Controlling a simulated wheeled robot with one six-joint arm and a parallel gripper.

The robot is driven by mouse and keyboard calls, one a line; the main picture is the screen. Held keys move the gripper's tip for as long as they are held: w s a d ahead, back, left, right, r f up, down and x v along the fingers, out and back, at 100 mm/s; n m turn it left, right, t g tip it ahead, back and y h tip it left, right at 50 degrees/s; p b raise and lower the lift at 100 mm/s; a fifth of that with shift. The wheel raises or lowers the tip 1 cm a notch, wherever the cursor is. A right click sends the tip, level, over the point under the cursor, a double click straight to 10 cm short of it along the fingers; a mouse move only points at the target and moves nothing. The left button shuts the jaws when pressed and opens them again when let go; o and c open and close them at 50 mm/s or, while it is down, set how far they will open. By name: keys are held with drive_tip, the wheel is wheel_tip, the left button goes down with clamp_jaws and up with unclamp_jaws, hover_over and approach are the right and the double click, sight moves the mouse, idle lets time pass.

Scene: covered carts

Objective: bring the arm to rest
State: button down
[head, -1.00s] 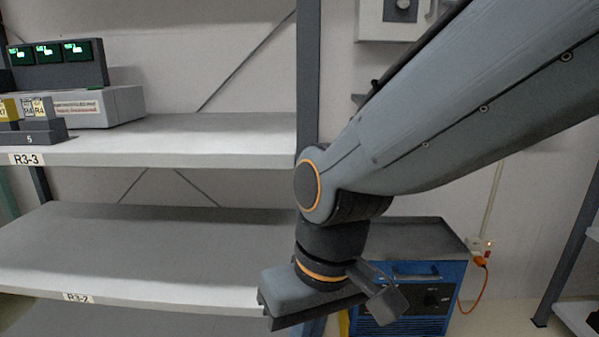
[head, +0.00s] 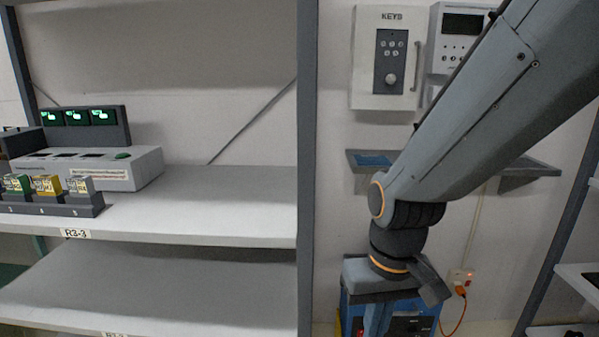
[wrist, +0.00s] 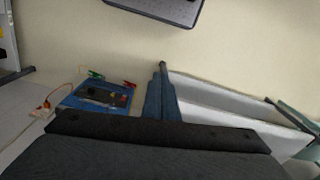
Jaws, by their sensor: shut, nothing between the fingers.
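My arm (head: 470,115) reaches down from the upper right in the head view. It is bent at the elbow, and the wrist hangs in front of a blue unit (head: 412,322). My gripper (head: 376,322) points down at the lower edge of the head view, partly cut off. In the wrist view my gripper (wrist: 162,70) shows as narrow blue-grey fingers together, with nothing between them. The dark gripper body fills the bottom of that view.
A shelf rack stands left, its upper board (head: 230,210) holding a device with green displays (head: 80,117) and small boxes in a holder (head: 50,203). A key cabinet (head: 386,55) and wall shelf (head: 525,170) are behind the arm. An orange cable (head: 455,318) hangs right.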

drive_tip(key=s+d+r+m+p, duration=0.1)
drive_tip(key=s+d+r+p, duration=0.1)
drive_tip(key=d+r+p, duration=0.5)
drive_tip(key=shift+r+m+h+p, duration=0.3)
drive_tip(key=shift+r+p, duration=0.15)
drive_tip(key=shift+p, duration=0.7)
